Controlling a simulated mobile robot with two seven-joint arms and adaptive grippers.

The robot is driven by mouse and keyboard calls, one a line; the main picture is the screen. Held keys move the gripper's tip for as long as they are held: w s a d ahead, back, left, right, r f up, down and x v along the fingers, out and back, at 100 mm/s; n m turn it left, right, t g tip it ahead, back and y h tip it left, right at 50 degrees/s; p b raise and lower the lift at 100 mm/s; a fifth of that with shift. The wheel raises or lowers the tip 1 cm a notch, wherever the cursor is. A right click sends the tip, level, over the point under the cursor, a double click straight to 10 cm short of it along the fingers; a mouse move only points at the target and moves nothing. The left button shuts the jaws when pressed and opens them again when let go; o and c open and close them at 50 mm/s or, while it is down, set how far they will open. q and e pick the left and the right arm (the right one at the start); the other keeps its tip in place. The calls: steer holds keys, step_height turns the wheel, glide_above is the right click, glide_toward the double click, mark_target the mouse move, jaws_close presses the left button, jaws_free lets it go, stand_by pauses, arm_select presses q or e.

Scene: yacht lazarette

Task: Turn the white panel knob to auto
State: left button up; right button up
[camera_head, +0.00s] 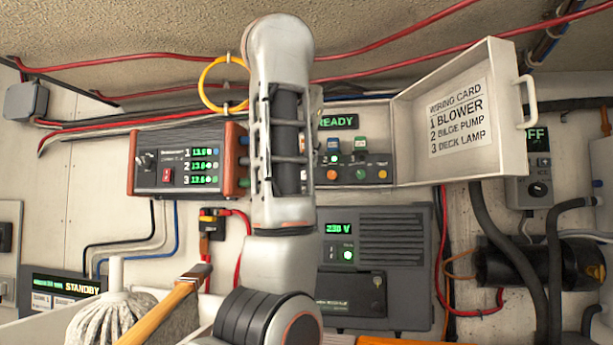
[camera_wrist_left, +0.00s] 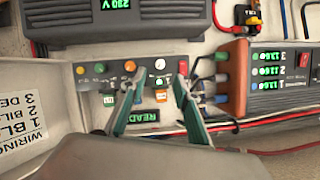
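The white panel knob (camera_wrist_left: 160,63) shows in the left wrist view, which is upside down. It sits in the panel's knob row between an orange knob (camera_wrist_left: 130,66) and a red part (camera_wrist_left: 182,68). My left gripper (camera_wrist_left: 158,82) is open, its two teal fingers apart on either side of the knob's column. The fingertips are close to the knob; contact cannot be told. The knob's pointer and setting are too small to read. In the head view my arm hides the knob and most of the gripper. The panel display reads READY (camera_head: 338,122). My right gripper is not in view.
An open box cover with a wiring card (camera_head: 458,118) stands right of the panel. A red-ended meter unit (camera_head: 188,160) is at left. A grey 230 V unit (camera_head: 400,270) is below. A mop (camera_head: 115,310) and wooden handle (camera_head: 160,312) are in front.

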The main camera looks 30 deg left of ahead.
arm_select(q)
steer(key=p+x, duration=0.1)
steer(key=x, duration=0.7)
steer(key=shift+r+p, duration=0.25)
steer(key=shift+p, duration=0.15)
steer(key=shift+c, duration=0.3)
jaws_close()
